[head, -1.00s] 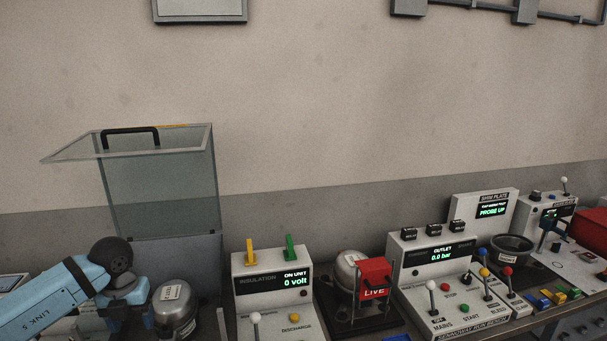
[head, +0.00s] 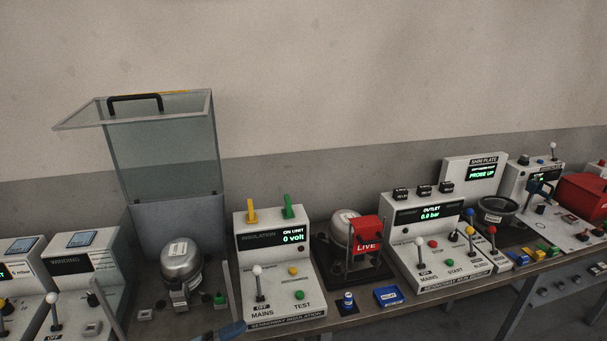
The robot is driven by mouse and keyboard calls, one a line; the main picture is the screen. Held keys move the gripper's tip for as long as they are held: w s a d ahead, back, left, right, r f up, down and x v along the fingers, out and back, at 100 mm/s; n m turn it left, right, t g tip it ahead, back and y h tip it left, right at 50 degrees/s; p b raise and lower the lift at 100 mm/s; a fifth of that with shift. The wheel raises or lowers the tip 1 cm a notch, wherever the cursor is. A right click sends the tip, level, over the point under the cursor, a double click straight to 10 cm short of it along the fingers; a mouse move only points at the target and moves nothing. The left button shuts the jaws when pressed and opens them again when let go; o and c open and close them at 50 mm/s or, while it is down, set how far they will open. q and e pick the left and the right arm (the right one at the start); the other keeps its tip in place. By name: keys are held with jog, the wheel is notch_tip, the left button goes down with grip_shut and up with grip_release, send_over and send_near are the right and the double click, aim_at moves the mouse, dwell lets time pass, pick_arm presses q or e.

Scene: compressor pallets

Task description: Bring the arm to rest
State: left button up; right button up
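Neither of my grippers shows in the head view. A small blue piece (head: 232,330) shows at the bottom edge, left of the insulation unit's foot; I cannot tell whether it is part of my arm. A silver compressor (head: 181,261) stands upright at the left, in front of the clear guard (head: 160,140), whose framed lid with a black handle is raised. Nothing of mine touches either of them in this view.
The insulation unit (head: 270,262) reads 0 volt. A second compressor (head: 342,228) carries a red LIVE sign (head: 367,235). The outlet bench (head: 428,250) reads 0.0 bar. The winding unit (head: 85,265) stands at left. A blue tray (head: 388,296) lies near the front edge.

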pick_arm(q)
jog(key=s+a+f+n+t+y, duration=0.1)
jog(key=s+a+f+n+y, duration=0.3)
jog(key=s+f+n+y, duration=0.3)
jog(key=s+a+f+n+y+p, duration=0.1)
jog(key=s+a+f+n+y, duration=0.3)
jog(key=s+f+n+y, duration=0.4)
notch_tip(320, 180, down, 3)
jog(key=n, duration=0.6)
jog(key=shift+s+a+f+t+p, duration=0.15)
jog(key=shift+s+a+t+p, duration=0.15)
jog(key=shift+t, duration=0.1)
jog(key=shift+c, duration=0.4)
